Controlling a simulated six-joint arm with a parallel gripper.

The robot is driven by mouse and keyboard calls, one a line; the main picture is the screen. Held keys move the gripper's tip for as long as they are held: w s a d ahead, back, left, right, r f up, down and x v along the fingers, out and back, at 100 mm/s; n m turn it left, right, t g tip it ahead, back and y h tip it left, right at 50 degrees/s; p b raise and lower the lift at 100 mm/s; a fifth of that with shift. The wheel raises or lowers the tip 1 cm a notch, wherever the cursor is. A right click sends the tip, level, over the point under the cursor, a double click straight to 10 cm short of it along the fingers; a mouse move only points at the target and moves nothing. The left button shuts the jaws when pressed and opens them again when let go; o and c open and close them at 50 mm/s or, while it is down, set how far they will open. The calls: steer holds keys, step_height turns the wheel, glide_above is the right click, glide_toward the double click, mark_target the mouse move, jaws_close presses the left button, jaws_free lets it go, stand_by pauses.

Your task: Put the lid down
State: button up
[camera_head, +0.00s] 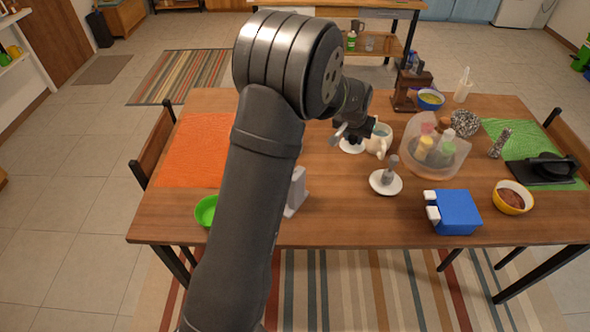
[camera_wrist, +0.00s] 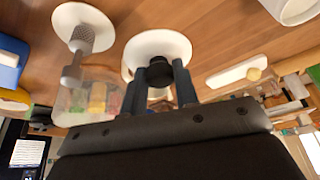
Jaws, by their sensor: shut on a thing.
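The lid looks like a white disc with a dark knob. In the wrist view, my gripper (camera_wrist: 166,74) is shut on the dark knob, and the white lid (camera_wrist: 143,47) spreads out beyond the fingertips. In the head view, my gripper (camera_head: 352,131) is near the middle of the table, with the white lid (camera_head: 351,148) just below it. I cannot tell whether the lid touches the table. A cream pot (camera_head: 379,139) with a handle stands close to its right.
A white dish (camera_head: 386,184) with a grey upright piece is nearby, nearer the front. A clear bowl of spice bottles (camera_head: 436,150) stands to the right. A blue box (camera_head: 458,211) and a yellow bowl (camera_head: 512,197) are at front right. An orange mat (camera_head: 196,150) lies left.

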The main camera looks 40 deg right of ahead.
steer(key=shift+s+d+f+n, duration=0.15)
steer(key=shift+s+f, duration=0.1)
steer(key=shift+s, duration=0.2)
steer(key=shift+s+d+f+n, duration=0.1)
steer(key=shift+s+f+n, duration=0.1)
steer(key=shift+s, duration=0.25)
steer(key=shift+w+f, duration=0.15)
steer(key=shift+f, duration=0.1)
steer(key=w+f, duration=0.2)
steer(key=w, duration=0.1)
steer(key=w+f, duration=0.2)
steer(key=w, duration=0.2)
steer(key=w+f, duration=0.2)
steer(key=w, duration=0.2)
steer(key=shift+d+f, duration=0.35)
steer(key=shift+d, duration=0.05)
steer(key=shift+f, duration=1.95)
steer(key=shift+f, duration=0.1)
steer(key=o, duration=1)
steer(key=shift+c, duration=0.2)
steer(key=v, duration=1.2)
